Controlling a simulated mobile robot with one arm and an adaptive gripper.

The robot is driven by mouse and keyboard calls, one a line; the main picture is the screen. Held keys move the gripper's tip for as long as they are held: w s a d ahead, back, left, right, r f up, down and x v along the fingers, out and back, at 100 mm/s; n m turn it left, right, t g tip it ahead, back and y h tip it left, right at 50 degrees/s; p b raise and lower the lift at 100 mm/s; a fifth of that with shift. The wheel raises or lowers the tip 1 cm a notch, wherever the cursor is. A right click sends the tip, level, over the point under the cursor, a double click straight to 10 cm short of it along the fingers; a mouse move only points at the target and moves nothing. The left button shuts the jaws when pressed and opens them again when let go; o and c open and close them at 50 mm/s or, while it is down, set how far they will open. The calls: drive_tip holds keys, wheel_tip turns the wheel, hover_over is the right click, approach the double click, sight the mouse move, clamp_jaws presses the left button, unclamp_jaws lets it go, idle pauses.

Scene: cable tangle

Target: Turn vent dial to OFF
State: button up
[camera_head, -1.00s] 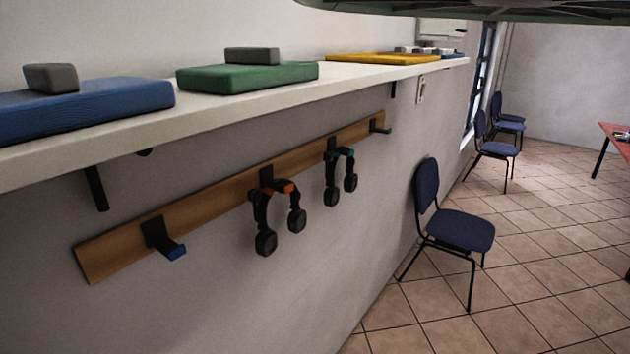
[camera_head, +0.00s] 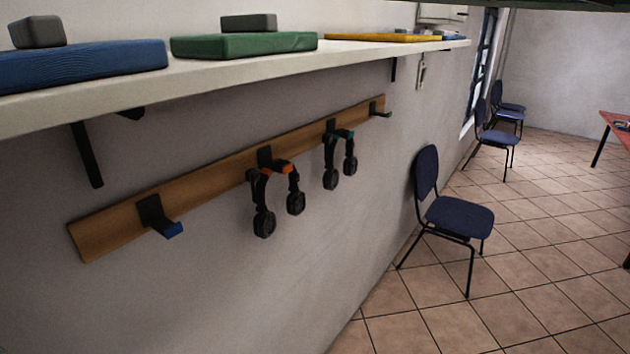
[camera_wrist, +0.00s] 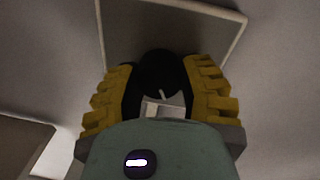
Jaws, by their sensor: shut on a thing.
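In the wrist view a round black dial (camera_wrist: 157,70) with a short white mark near its lower edge sits in front of a pale, square-framed panel (camera_wrist: 190,8). My gripper (camera_wrist: 161,80) has its two yellow-padded fingers on the left and right of the dial, shut on it. The dial's sides are hidden by the fingers, and no lettering can be read. The head view does not show my gripper, and I cannot make out the dial there.
A white shelf (camera_head: 370,56) along the wall holds blue, green (camera_head: 243,45) and yellow pads. Below it, a wooden rail (camera_head: 210,178) carries headphones (camera_head: 264,223) on hooks. A blue chair (camera_head: 460,216) stands by the wall. The tiled floor (camera_head: 545,220) between chairs and red table (camera_head: 616,121) is open.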

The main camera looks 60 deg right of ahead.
drive_tip(key=n, duration=0.3)
drive_tip(key=n+b, duration=0.1)
drive_tip(key=n, duration=0.2)
drive_tip(key=shift+a+f+n+t+y, duration=0.1)
drive_tip(key=shift+f+n+t+y, duration=0.05)
drive_tip(key=shift+n+t+y, duration=0.2)
idle(0.4)
drive_tip(key=o, duration=1.2)
drive_tip(key=s, duration=1.2)
drive_tip(key=shift+a+f, duration=0.35)
drive_tip(key=shift+a, duration=0.05)
